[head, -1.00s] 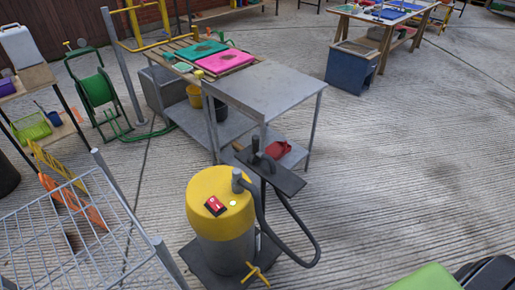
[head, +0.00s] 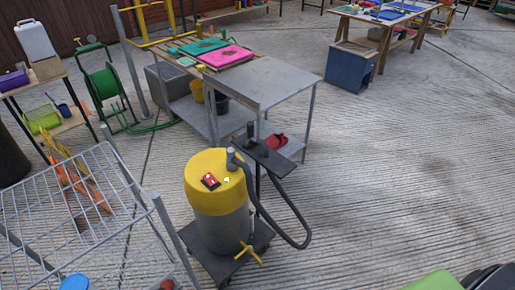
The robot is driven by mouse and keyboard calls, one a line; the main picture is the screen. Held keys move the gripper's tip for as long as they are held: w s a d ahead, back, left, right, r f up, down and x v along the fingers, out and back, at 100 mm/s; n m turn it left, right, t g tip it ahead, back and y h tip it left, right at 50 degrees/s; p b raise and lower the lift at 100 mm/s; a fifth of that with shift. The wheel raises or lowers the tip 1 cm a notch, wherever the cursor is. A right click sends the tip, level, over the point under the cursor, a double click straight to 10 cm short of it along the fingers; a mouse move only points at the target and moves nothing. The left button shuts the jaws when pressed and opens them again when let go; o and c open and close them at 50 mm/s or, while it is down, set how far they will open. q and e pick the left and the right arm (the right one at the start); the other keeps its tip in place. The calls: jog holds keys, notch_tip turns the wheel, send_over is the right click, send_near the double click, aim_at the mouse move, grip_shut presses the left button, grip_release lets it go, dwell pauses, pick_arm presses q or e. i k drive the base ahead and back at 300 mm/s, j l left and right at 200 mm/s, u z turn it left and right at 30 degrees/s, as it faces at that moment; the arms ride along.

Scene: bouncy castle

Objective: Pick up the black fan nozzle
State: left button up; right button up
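A yellow-topped grey drum machine (head: 220,205) with a dark hose (head: 297,215) stands on a low dark wheeled base in the middle of the head view. Beside it, a narrow black tray (head: 266,157) is held up on a thin post. A small dark upright piece (head: 250,131) stands at the tray's far left end. It may be the black fan nozzle, but it is too small to tell. Neither of my grippers shows in the head view.
A grey metal table (head: 262,82) with pink and teal pads stands behind the tray. A wire rack (head: 75,210) fills the lower left. A green hose reel (head: 105,92) stands at the left. The ribbed concrete floor to the right is mostly clear.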

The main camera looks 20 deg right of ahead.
aim_at(250, 141)
jog(key=k+u, duration=0.2)
jog(key=u, duration=0.95)
jog(key=i+l, duration=0.1)
jog(key=l, duration=0.8)
jog(key=i+l+u, duration=0.1)
jog(key=l, duration=0.8)
jog(key=i+l, duration=0.1)
jog(key=l, duration=0.8)
